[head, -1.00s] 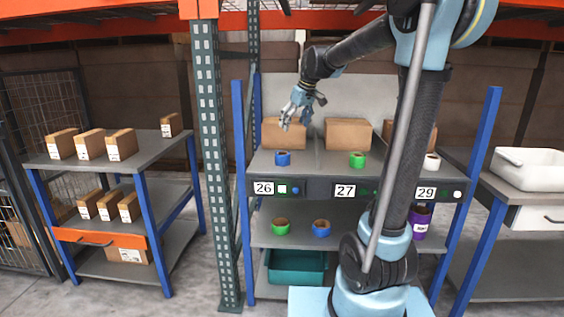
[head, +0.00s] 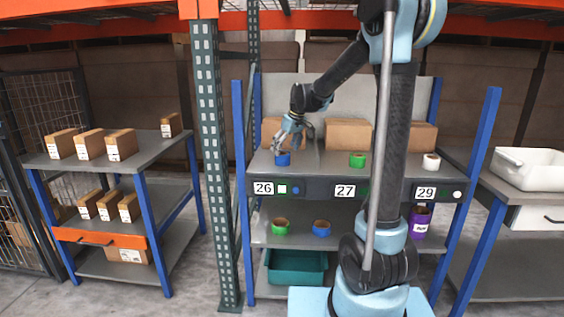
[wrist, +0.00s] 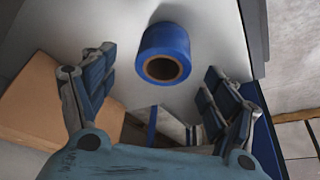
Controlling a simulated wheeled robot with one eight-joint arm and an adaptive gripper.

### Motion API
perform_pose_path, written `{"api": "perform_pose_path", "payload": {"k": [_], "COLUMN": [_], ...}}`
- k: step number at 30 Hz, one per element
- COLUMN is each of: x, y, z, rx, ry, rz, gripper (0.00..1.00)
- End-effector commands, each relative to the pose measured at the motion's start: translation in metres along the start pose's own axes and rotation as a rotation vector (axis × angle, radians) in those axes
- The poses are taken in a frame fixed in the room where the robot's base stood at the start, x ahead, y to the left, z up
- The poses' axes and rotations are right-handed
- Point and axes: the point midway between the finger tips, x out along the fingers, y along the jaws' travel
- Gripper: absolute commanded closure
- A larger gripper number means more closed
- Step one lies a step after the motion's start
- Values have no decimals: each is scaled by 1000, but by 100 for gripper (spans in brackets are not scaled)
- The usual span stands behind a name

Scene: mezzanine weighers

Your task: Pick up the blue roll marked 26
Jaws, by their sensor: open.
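The blue roll (head: 282,158) stands on the top shelf of the rack, above the label marked 26 (head: 264,188). In the wrist view the blue roll (wrist: 164,55) shows its brown core, ahead of the fingers and roughly midway between them. My gripper (head: 287,145) is just above and close to the roll in the head view. In the wrist view my gripper (wrist: 155,75) has its fingers spread wide, with nothing between the pads. I cannot tell the exact gap to the roll.
A green roll (head: 357,159) and a white roll (head: 431,161) stand further right on the shelf. Cardboard boxes (head: 347,134) stand behind them. A blue rack post (head: 239,130) rises left of the roll. Another blue roll (head: 321,228) sits on the lower shelf.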

Motion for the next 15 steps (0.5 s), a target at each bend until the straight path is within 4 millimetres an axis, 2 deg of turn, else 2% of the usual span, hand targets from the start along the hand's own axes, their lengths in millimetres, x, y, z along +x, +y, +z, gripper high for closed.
{"api": "perform_pose_path", "payload": {"k": [9, 15], "x": [38, 50], "y": [-3, -3], "z": [2, 3], "rx": [-1, -1], "ry": [0, 0], "rz": [0, 0], "gripper": [21, 21]}}
